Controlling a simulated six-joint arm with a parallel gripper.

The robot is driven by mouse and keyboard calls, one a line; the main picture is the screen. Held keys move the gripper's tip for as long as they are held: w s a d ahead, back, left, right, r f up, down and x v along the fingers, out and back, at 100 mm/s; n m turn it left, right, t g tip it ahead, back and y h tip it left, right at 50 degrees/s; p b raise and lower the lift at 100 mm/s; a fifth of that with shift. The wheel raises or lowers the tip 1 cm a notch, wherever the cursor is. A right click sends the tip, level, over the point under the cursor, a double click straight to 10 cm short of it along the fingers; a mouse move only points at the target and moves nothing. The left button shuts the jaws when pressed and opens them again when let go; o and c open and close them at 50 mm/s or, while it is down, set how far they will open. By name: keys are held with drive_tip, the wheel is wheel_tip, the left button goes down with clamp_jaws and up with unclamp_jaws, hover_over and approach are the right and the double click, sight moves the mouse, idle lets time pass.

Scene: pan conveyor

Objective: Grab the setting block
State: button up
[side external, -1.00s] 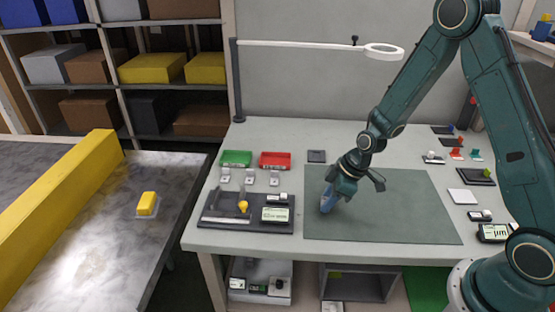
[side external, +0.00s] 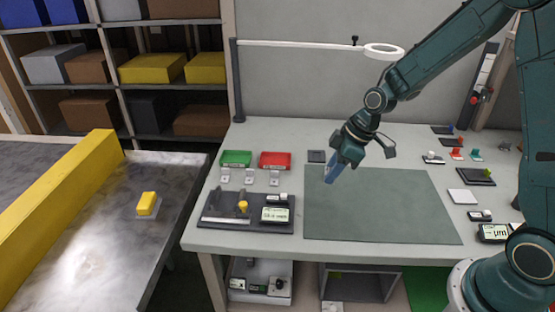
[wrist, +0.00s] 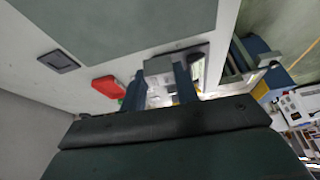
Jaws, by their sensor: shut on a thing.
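My gripper (side external: 332,174) is above the far left part of the grey-green mat (side external: 385,210), its blue fingers pointing down and tilted. In the wrist view my gripper (wrist: 161,82) is shut on a small grey block, which I take to be the setting block (wrist: 158,65). The block sits between the fingertips. In the side view the fingers hide it, so I cannot make out its shape there.
A dark square pad (side external: 316,156), a red bin (side external: 275,160) and a green bin (side external: 236,158) stand behind and to the left. A dark fixture tray (side external: 225,222) with a display is at the left. Small parts line the right side. The mat is bare.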

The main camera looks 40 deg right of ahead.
wheel_tip(320, 180, up, 10)
idle(0.4)
drive_tip(key=shift+w, duration=0.15)
idle(0.4)
